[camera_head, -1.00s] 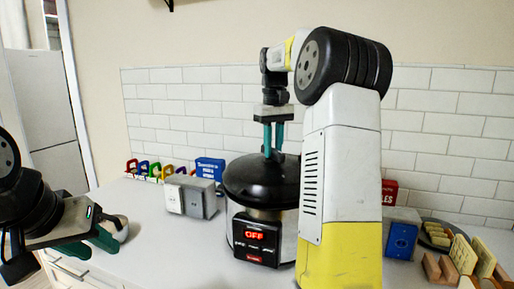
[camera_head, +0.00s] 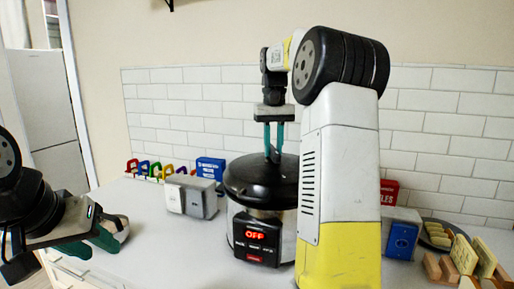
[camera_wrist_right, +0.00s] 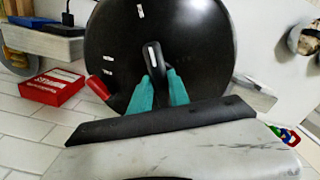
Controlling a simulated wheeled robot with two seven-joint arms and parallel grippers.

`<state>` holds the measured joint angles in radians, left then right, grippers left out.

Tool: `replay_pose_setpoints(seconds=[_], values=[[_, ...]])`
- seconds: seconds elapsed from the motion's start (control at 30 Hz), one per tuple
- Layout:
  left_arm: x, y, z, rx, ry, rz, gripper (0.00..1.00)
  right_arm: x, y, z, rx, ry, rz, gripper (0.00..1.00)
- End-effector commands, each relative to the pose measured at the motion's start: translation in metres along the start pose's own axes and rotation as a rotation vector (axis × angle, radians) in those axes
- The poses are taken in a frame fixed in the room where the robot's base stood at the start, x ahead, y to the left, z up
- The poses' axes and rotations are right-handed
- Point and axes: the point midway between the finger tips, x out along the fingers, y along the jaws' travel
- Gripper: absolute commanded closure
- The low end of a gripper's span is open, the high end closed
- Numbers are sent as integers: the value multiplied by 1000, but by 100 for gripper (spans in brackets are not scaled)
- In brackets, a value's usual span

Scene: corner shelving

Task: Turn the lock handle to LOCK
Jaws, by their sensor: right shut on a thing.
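A black-lidded cooker (camera_head: 285,222) stands on the counter, its front panel (camera_head: 256,240) reading OFF in red. The lock handle (camera_wrist_right: 154,58) on its lid is a black bar with a white stripe, seen in the right wrist view, with small white marks around it on the black lid (camera_wrist_right: 195,45). My right gripper (camera_head: 273,157) points down on the lid; its teal fingers (camera_wrist_right: 158,82) are shut on the handle, one on each side. My left gripper (camera_head: 92,247) is low at the left, away from the cooker; its teal fingers look apart and empty.
Left of the cooker are a grey box (camera_head: 192,195), a blue box (camera_head: 210,168) and a row of coloured clips (camera_head: 155,170). Right of it are a blue-fronted box (camera_head: 401,240), a red box (camera_head: 389,191) and wooden holders (camera_head: 465,260).

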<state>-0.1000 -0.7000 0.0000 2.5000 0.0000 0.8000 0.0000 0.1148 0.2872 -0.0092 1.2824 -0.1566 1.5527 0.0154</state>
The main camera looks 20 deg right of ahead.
Motion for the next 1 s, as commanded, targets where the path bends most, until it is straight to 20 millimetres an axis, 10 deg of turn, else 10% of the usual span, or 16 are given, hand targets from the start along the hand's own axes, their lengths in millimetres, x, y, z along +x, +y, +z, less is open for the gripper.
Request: replay_pose_setpoints(seconds=[0.07, 0.1, 0.2, 0.57, 1.0], values=[[0, 0, 0, 0, 0, 0, 64, 0, 0, 0, 2, 2, -1, 100], [0, 0, 0, 0, 0, 0, 64, 0, 0, 0, 2, 2, -1, 76], [0, 0, 0, 0, 0, 0, 64, 0, 0, 0, 2, 2, -1, 57], [0, 0, 0, 0, 0, 0, 64, -3, 0, 0, 0, 2, 0, 56], [0, 0, 0, 0, 0, 0, 64, -66, 0, -2, 1, 4, 0, 56]])
